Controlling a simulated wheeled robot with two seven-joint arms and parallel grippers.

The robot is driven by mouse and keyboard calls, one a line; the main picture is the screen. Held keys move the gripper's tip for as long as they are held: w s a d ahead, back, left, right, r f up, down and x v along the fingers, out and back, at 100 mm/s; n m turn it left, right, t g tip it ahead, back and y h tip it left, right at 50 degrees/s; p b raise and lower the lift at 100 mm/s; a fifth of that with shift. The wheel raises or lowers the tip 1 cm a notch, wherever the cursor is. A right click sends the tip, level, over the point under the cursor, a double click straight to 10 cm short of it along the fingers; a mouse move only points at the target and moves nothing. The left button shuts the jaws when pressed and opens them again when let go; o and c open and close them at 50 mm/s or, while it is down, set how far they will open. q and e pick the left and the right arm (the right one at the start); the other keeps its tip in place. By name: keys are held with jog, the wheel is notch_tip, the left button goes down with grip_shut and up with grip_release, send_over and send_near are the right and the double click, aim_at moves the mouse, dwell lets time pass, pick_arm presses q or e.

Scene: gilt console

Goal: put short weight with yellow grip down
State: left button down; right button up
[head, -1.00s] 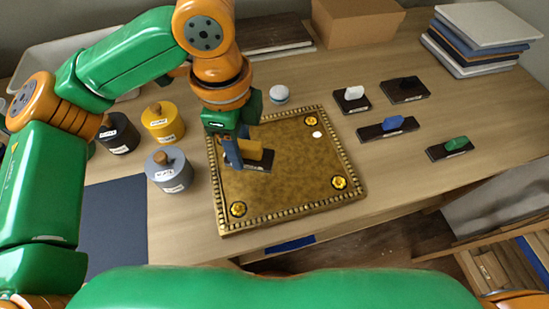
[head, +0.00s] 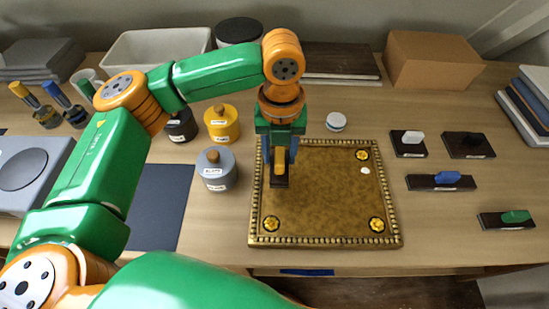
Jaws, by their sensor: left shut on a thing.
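The short weight with the yellow grip (head: 279,180) has a dark base and shows end-on in the head view. My left gripper (head: 279,162) is shut on its yellow grip. Both are over the left part of the gilt console (head: 325,241), a gold panel with a beaded rim. I cannot tell whether the weight's base touches the panel. Gold rosettes mark three of the panel's corners, and a small white disc lies at its right side. My right gripper is not in view.
Weights with white (head: 412,138), black (head: 473,140), blue (head: 446,178) and green (head: 515,217) grips lie right of the console. Yellow (head: 222,126), grey (head: 215,170) and black (head: 180,127) canisters stand to the left.

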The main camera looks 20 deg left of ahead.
aim_at(273, 162)
pick_arm(q)
jog(key=f, duration=0.2)
jog(key=w+a+f, duration=0.1)
jog(key=f, duration=0.1)
jog(key=a+f+p, duration=0.1)
jog(key=f, duration=0.1)
jog(key=shift+w+f, duration=0.1)
jog(key=shift+w, duration=0.15)
jog(key=shift+c, duration=1.8)
grip_release()
jog(key=shift+f, duration=0.1)
notch_tip(273, 162, up, 12)
jog(key=shift+r+b, duration=0.15)
jog(key=shift+b, duration=0.2)
